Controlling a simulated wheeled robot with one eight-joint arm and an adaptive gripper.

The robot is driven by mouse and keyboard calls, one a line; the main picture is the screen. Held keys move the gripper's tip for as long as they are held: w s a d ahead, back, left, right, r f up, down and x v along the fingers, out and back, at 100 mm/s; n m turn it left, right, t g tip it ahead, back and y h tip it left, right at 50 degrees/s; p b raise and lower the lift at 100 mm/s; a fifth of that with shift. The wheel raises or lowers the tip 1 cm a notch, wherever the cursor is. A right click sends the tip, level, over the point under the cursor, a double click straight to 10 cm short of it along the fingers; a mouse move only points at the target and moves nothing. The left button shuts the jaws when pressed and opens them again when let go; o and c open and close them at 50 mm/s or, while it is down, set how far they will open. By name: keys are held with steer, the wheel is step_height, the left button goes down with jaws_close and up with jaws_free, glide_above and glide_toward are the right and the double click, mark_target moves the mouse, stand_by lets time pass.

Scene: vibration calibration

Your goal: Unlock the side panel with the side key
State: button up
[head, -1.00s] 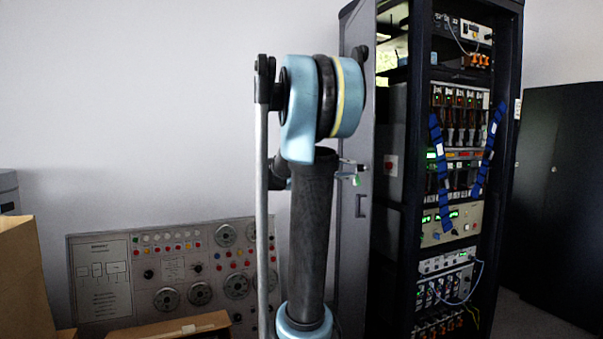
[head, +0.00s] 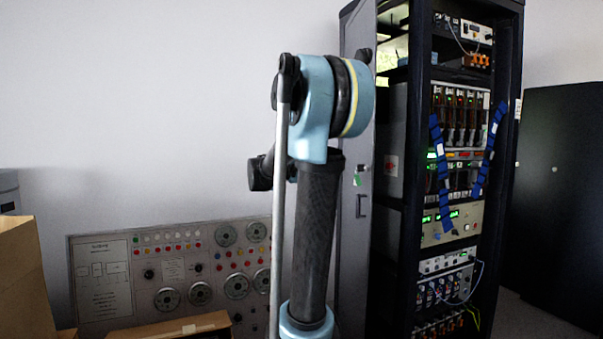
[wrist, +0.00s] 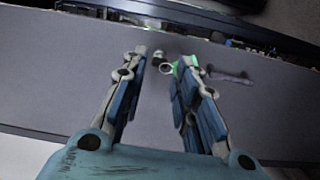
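The side panel is the grey side of the tall rack (head: 350,120), left of its open front. It fills most of the wrist view (wrist: 60,80). The side key (head: 361,170), with a small green tag, sits at the panel above a dark handle. In the wrist view its ring (wrist: 166,69) shows just beyond and between the fingertips, with the green tag close to the right finger. My gripper (wrist: 164,57) is open, its two blue-padded fingers apart, and seems to hold nothing. In the head view my arm hides the fingers. I cannot tell how far the key is turned.
The panel handle (head: 361,206) is below the key; it also shows in the wrist view (wrist: 230,77). Electronic modules fill the open rack front. A control panel (head: 160,270) and cardboard box (head: 25,280) stand at left. A black cabinet (head: 560,200) is at right.

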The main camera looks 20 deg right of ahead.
steer(key=a, duration=0.9)
steer(key=shift+w+a, duration=0.4)
stand_by(0.6)
stand_by(0.4)
steer(key=s+f+n+t+y, duration=0.1)
steer(key=s+f+y, duration=0.3)
steer(key=s+f, duration=0.45)
steer(key=s+f+n+t+y, duration=0.1)
steer(key=s+f+y, duration=0.4)
steer(key=f, duration=0.7)
steer(key=s+a+f+y, duration=0.4)
steer(key=s+a+f, duration=0.1)
steer(key=a+f, duration=0.2)
steer(key=s+a+f+t+y, duration=0.1)
steer(key=s+a+f+y, duration=0.3)
steer(key=f, duration=0.5)
steer(key=a+y, duration=0.1)
steer(key=a, duration=0.1)
steer(key=shift+s+a+f+m, duration=0.3)
steer(key=shift+s+a+f, duration=0.05)
steer(key=shift+a+f, duration=0.05)
